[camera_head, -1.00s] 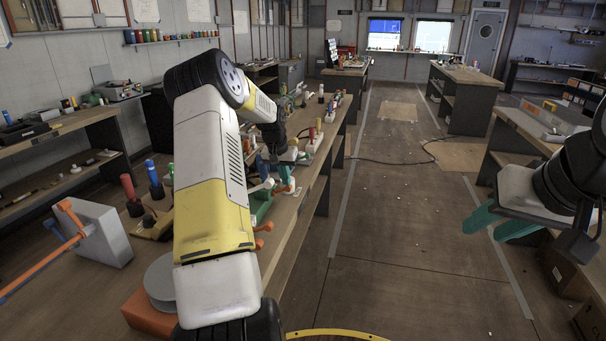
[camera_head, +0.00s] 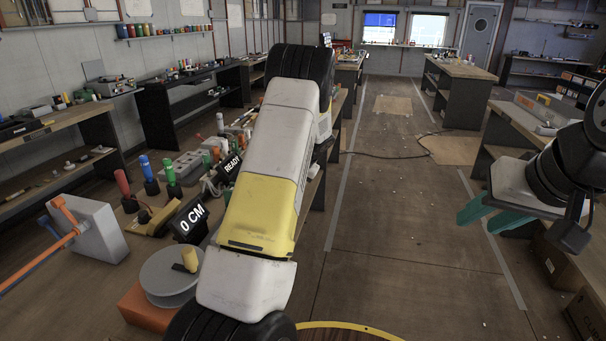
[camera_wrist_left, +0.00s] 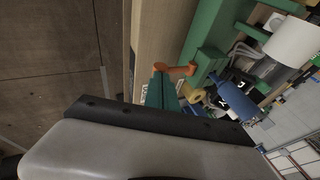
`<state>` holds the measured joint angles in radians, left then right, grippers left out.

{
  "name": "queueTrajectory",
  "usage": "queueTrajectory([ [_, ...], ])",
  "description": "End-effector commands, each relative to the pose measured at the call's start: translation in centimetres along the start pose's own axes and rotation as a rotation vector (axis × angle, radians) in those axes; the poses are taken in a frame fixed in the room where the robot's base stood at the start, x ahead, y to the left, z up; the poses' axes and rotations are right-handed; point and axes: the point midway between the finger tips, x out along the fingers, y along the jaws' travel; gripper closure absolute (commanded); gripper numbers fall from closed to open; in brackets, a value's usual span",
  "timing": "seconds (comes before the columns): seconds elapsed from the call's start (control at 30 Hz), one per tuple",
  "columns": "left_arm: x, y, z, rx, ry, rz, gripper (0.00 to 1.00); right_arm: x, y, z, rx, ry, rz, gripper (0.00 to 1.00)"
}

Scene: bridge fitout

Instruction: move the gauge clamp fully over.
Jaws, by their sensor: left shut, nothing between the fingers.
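An orange lever-like piece (camera_wrist_left: 175,70), which may be part of the gauge clamp, sits beside a green frame (camera_wrist_left: 205,45) in the left wrist view. I cannot tell for certain which part is the clamp. My left gripper (camera_wrist_left: 160,94) shows its teal fingers shut and empty, close to the orange piece; I cannot tell whether they touch. In the head view my own left arm hides that gripper and the bench spot under it. A dark display reading "0 CM" (camera_head: 190,221) stands left of the arm. My right gripper (camera_head: 490,217) is open and empty over the aisle.
A "READY" sign (camera_head: 232,167) stands behind the display. A grey disc with a yellow peg (camera_head: 165,277) sits on an orange block at the near bench edge. A grey block with orange bars (camera_head: 98,232) is farther left. The aisle floor (camera_head: 400,220) is mostly clear.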

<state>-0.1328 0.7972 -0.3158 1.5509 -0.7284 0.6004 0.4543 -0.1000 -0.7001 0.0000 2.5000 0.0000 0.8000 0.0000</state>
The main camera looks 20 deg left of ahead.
Motion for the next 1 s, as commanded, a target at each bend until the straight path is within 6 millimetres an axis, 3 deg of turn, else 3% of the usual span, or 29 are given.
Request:
queueTrajectory([
  [0.1,0.7,1.2,0.2,0.043,-0.003,-0.108,1.0,0.0,0.0,0.0,0.0,0.0,0.0,0.64],
  [0.5,2.8,2.5,0.8,0.119,-0.01,-0.387,1.0,0.0,0.0,0.0,0.0,0.0,0.0,0.64],
  [1.0,3.8,2.9,1.1,0.111,-0.01,-0.375,1.0,0.0,0.0,0.0,0.0,0.0,0.0,0.64],
])
